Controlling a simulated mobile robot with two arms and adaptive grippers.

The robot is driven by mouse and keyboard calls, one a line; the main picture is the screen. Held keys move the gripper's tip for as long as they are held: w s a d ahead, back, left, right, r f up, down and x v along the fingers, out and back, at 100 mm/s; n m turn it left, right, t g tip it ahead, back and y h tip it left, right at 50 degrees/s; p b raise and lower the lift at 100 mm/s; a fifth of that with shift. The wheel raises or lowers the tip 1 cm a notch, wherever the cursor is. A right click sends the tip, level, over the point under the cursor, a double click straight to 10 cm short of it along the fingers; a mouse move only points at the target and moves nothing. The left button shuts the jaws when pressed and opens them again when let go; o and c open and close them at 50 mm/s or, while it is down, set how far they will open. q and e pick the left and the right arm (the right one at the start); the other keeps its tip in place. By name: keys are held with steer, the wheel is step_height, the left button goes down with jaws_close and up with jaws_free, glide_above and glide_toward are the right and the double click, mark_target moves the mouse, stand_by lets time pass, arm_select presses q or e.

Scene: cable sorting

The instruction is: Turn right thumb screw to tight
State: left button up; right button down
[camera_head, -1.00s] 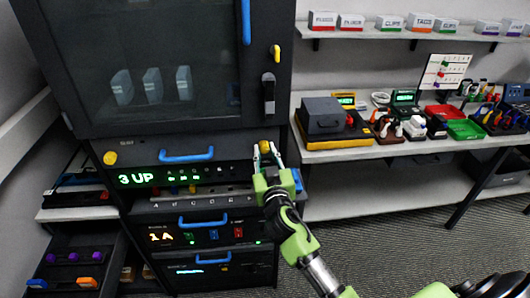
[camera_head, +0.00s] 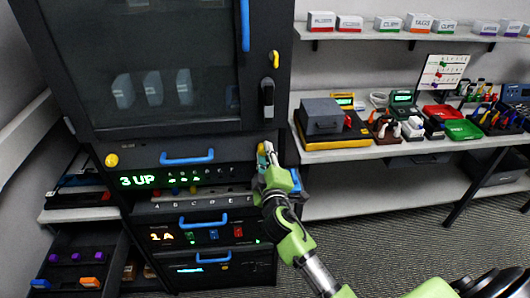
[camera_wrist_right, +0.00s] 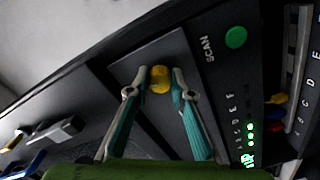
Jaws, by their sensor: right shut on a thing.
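The right thumb screw is a yellow knob (camera_wrist_right: 160,79) at the right end of the panel with the blue handle. It also shows, partly covered by my gripper, in the head view (camera_head: 262,149). My right gripper (camera_head: 267,150) is at the knob, and in the wrist view its two fingers (camera_wrist_right: 160,78) lie on either side of it, shut on it. The left thumb screw (camera_head: 112,160) is a yellow knob at the panel's other end. My left gripper is not in view.
A blue handle (camera_head: 187,158) crosses the panel between the screws, above a green "3 UP" display (camera_head: 138,181). A black door latch (camera_head: 267,98) is above my right gripper. A workbench (camera_head: 360,152) with tools and bins stands to the right.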

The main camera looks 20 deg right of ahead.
steer(key=shift+n+p, duration=0.45)
steer(key=shift+n, duration=1.35)
steer(key=c, duration=1.8)
jaws_free()
steer(key=v, duration=1.2)
steer(key=shift+a+r, duration=0.1)
steer(key=shift+a, duration=0.05)
